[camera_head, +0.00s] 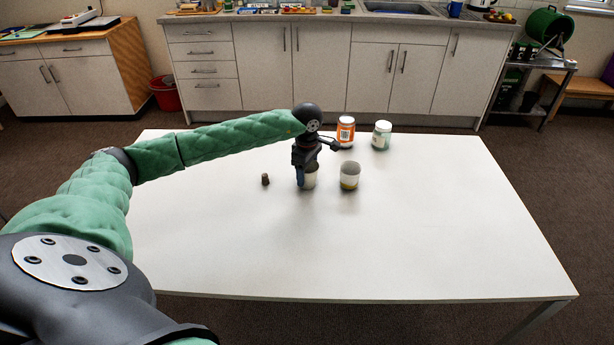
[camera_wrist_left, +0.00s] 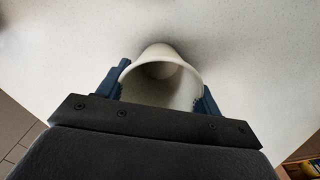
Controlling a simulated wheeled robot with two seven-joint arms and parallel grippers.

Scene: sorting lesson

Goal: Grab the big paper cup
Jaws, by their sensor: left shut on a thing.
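My left gripper (camera_head: 306,178) is over the white table and shut on a pale cup (camera_head: 311,181), which is partly hidden behind it in the head view. In the left wrist view the cup (camera_wrist_left: 160,82) is white and hollow, its open rim toward the camera, with one blue finger of the gripper (camera_wrist_left: 162,88) on each side. I cannot tell whether its base touches the table. A second cup (camera_head: 350,175), whitish with a yellowish lower part, stands upright just right of the gripper. My right gripper is not in view.
A small dark brown cork-like piece (camera_head: 265,180) stands left of the gripper. An orange-labelled jar (camera_head: 346,132) and a white jar with a green label (camera_head: 382,135) stand behind to the right. The table (camera_head: 400,250) is clear in front and at right.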

